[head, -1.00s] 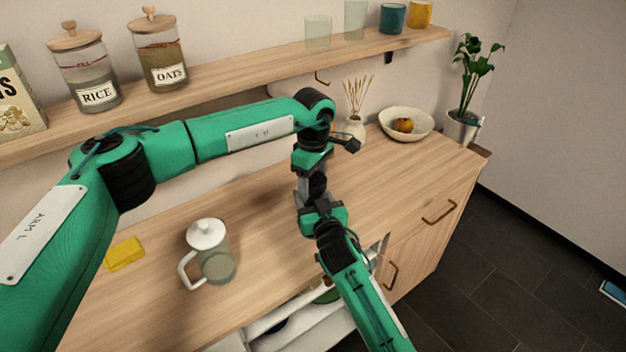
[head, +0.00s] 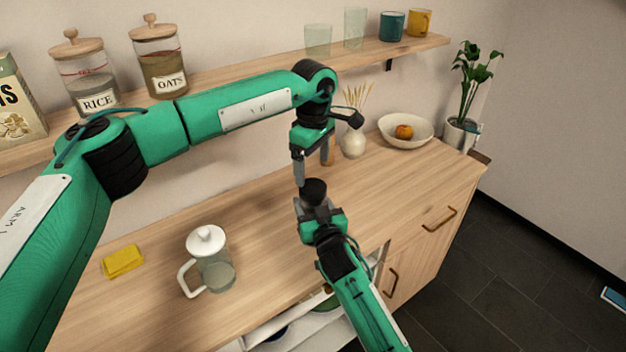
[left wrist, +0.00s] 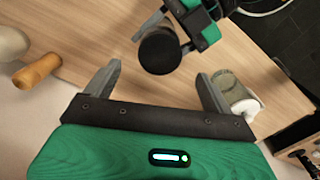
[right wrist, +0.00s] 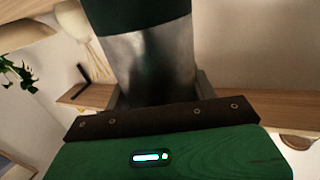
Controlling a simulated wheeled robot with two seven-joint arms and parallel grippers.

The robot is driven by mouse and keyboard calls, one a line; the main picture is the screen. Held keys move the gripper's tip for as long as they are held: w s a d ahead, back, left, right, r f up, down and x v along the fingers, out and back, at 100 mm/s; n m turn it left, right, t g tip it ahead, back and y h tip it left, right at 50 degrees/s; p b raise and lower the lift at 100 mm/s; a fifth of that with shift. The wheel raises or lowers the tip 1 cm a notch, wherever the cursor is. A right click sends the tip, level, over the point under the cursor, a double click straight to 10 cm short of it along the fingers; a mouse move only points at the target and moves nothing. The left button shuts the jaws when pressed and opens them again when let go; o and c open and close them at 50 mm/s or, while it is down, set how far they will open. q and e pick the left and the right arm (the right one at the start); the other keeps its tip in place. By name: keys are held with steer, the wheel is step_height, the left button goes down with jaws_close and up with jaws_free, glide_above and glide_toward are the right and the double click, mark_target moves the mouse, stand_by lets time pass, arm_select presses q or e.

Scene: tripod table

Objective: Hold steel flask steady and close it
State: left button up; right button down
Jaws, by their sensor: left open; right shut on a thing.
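The steel flask (right wrist: 148,65) stands upright in my right gripper (head: 316,208), whose fingers are shut around its metal body. Its dark cap (head: 314,190) sits on top; it also shows end-on in the left wrist view (left wrist: 160,52). The right wrist view shows the cap's dark green side (right wrist: 138,12) directly above the steel. My left gripper (head: 313,174) is open and empty just above the cap, fingers pointing down, apart from it. The flask's lower body is hidden in the head view by my right gripper.
A vase (head: 353,143) and a bowl with an orange fruit (head: 404,144) stand behind. A shelf (head: 230,78) with jars runs above.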

arm_select(q)
steer(key=shift+r, duration=2.3)
arm_select(e)
steer(key=shift+c, duration=2)
jaws_free()
arm_select(q)
step_height(320, 180, down, 2)
steer(key=shift+f+b, duration=0.1)
steer(key=shift+b, duration=0.95)
arm_select(e)
steer(key=v, duration=1.4)
arm_select(q)
steer(key=shift+f, duration=0.1)
arm_select(e)
steer(key=shift+f, duration=0.1)
